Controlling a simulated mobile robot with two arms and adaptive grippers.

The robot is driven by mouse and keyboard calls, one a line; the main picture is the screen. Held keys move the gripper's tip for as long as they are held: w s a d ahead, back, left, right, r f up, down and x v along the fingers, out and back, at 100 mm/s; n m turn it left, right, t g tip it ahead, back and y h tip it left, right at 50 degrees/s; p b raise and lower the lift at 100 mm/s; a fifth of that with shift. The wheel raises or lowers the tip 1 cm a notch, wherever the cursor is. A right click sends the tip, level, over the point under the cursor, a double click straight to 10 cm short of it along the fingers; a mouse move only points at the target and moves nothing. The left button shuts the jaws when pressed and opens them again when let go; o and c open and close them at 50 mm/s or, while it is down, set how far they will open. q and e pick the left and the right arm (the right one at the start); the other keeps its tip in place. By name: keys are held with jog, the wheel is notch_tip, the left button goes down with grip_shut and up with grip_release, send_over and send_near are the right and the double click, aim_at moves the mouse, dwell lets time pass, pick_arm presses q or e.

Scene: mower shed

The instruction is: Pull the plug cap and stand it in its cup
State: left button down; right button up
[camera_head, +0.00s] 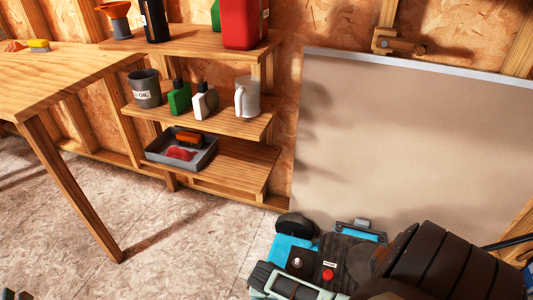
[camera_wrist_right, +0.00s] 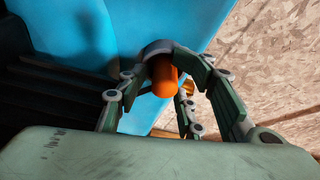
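In the right wrist view, my right gripper (camera_wrist_right: 164,58) has its fingers drawn in around an orange cylinder (camera_wrist_right: 164,82), which looks like the plug cap. Its rounded end points toward the camera; a dark grey curved part arches over its other end. In the head view, the mower (camera_head: 291,248) stands at the bottom right, and the orange piece cannot be made out there. Small dark parts at the bottom-left corner may be my left gripper (camera_head: 14,295). I cannot tell which container is the cap's cup.
A wooden shelf unit (camera_head: 232,122) holds a grey labelled cup (camera_head: 145,94), small bottles, a white mug (camera_head: 247,97) and a grey tray (camera_head: 202,157). A workbench (camera_head: 70,72) is at left, and a large pale panel (camera_head: 410,130) leans behind the mower. The floor between bench and mower is clear.

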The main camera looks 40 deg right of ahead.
jog(key=shift+s+f, duration=0.15)
jog(key=shift+s, duration=0.15)
jog(key=shift+a+r, duration=0.2)
jog(key=shift+r, duration=0.25)
jog(key=v, duration=1.1)
jog(key=shift+w+r, duration=0.1)
